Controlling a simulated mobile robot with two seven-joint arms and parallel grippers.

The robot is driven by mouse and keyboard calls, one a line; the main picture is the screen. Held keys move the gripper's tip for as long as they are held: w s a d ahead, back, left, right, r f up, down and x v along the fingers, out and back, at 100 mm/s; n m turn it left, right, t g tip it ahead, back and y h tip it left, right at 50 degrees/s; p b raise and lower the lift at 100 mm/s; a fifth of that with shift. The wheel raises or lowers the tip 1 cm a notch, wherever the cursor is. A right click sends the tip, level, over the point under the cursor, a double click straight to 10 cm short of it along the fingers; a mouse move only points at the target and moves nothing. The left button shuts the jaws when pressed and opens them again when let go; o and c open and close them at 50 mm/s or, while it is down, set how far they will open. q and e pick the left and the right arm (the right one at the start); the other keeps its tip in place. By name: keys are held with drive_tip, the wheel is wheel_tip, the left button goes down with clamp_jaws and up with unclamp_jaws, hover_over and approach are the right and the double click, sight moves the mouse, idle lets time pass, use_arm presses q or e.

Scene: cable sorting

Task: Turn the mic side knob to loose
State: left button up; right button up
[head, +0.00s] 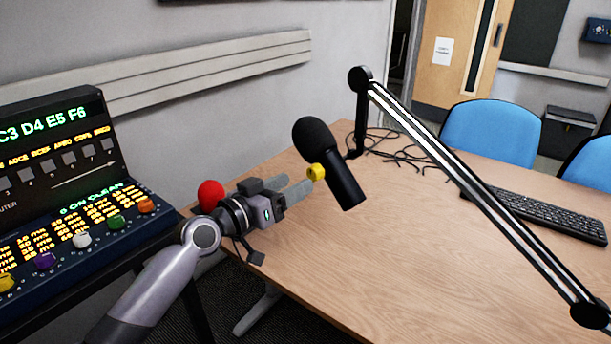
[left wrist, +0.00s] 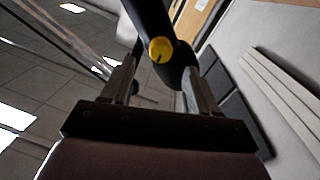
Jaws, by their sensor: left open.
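The black microphone (head: 335,170) with a round foam head hangs tilted from its boom arm above the desk. Its yellow side knob (head: 316,172) faces my left gripper (head: 298,188). The gripper is open, with its fingers pointing at the knob and the fingertips close to it. In the left wrist view the yellow knob (left wrist: 161,49) shows a dark mark near its centre. There it lies ahead, between the two spread fingers of the gripper (left wrist: 158,75). The microphone body (left wrist: 150,20) is behind the knob. I cannot tell whether the fingers touch anything. My right gripper is not seen.
The boom arm (head: 470,185) slants across the right of the wooden desk (head: 390,265). Black cables (head: 400,150) lie behind the microphone. A keyboard (head: 545,215) is at the right. A control console (head: 60,200) stands at the left. The desk's middle is clear.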

sight(311, 174)
use_arm(q)
drive_tip(key=shift+x, duration=2.4)
drive_tip(key=c, duration=1)
